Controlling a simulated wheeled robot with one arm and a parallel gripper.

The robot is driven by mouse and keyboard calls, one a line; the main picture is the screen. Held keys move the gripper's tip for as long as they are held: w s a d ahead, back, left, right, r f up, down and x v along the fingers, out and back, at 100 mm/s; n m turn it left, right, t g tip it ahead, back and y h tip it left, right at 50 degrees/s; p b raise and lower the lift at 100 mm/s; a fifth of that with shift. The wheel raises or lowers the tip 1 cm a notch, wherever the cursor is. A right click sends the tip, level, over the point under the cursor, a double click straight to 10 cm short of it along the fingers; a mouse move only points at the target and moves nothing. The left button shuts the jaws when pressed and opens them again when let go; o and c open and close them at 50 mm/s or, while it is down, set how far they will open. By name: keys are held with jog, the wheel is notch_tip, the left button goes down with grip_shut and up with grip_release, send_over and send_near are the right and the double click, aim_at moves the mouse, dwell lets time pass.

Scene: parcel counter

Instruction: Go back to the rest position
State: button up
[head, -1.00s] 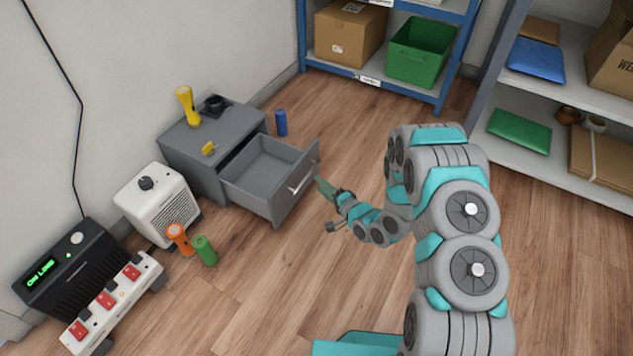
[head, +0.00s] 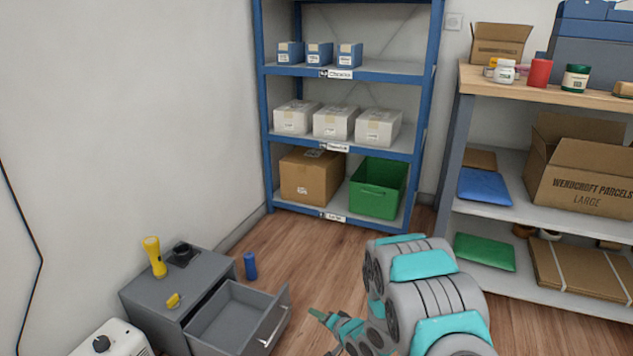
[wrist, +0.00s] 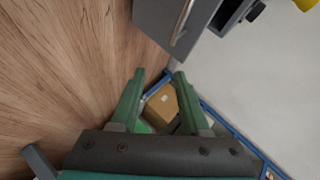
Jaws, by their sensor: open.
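My gripper (head: 322,317) is at the lower middle of the head view, just right of the open drawer's front and apart from it. In the wrist view its two green fingers (wrist: 158,80) stand apart with nothing between them. The grey drawer unit (head: 150,292) stands at the lower left with its drawer (head: 238,312) pulled out; the drawer looks empty. In the wrist view the drawer front (wrist: 180,22) and its handle show at the top. My arm covers part of the floor at the lower right.
A yellow flashlight (head: 153,258) and a small yellow object (head: 173,300) are on the drawer unit. A blue cylinder (head: 250,266) stands on the floor behind the drawer. A blue shelf rack (head: 268,140) and a parcel counter (head: 560,84) line the back. Floor before the rack is clear.

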jog(key=d+r+n+h, duration=0.1)
jog(key=d+r+h, duration=0.2)
jog(key=d+r, duration=0.35)
jog(key=s+d+r+n+g+h+p, duration=0.1)
jog(key=s+d+r+g+h+p, duration=0.3)
jog(key=s+d+r, duration=0.85)
jog(key=s+a+r+n+g, duration=0.1)
jog(key=s+r, duration=0.4)
jog(key=s, duration=0.6)
jog(key=s+a+r+n+g, duration=0.1)
jog(key=s+r+g, duration=0.3)
jog(key=s, duration=0.7)
jog(key=s+a+r+n+g, duration=0.1)
jog(key=s+r, duration=0.5)
jog(key=s, duration=0.6)
jog(key=shift+a+g+p, duration=0.3)
jog(key=shift+a+g, duration=0.6)
